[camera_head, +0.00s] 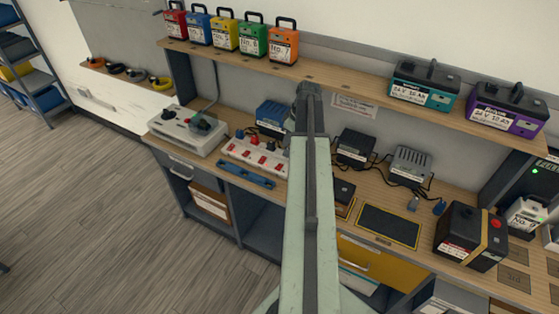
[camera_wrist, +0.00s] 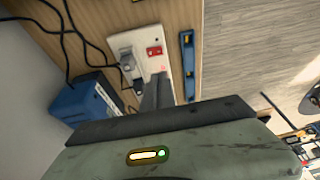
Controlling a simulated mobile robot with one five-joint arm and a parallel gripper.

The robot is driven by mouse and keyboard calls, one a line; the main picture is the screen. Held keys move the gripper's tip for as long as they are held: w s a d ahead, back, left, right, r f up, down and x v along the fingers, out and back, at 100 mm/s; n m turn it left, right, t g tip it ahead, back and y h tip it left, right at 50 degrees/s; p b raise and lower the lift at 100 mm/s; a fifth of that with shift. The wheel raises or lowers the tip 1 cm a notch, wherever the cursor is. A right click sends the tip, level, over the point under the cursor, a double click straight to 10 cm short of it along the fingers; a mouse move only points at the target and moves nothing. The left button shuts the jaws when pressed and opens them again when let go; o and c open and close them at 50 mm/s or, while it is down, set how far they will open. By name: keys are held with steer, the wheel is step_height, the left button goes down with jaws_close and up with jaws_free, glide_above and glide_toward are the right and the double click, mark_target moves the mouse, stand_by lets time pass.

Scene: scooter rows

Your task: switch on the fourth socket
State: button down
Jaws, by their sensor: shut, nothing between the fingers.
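The white socket strip (camera_head: 232,151) lies on the workbench in the head view, with several red switches along it. In the wrist view part of the white strip (camera_wrist: 137,42) shows, with a red switch (camera_wrist: 154,51) and a grey plug (camera_wrist: 127,62) seated beside it. My gripper (camera_wrist: 158,80) is shut and empty, with its dark fingers over the strip just below that red switch in the picture. I cannot tell whether they touch it. The fingers hide the lower part of the strip. In the head view my arm hides the gripper and the strip's right end.
A blue level (camera_head: 246,175) lies along the strip's front side. A blue charger (camera_head: 272,117) stands behind the strip, with cables near it. A white console (camera_head: 187,131) stands to the left, and grey chargers (camera_head: 409,166) to the right. A shelf with battery packs (camera_head: 424,84) runs above.

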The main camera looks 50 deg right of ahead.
mark_target(277, 168)
steer(key=b+x, duration=0.8)
steer(key=s+b+x, duration=0.1)
steer(key=b+x, duration=0.3)
steer(key=x, duration=0.1)
steer(key=shift+a+f+b, duration=0.1)
steer(key=shift+f+b, duration=0.15)
steer(key=shift+b, duration=0.15)
steer(key=shift+f+b, duration=0.4)
steer(key=shift+r, duration=0.1)
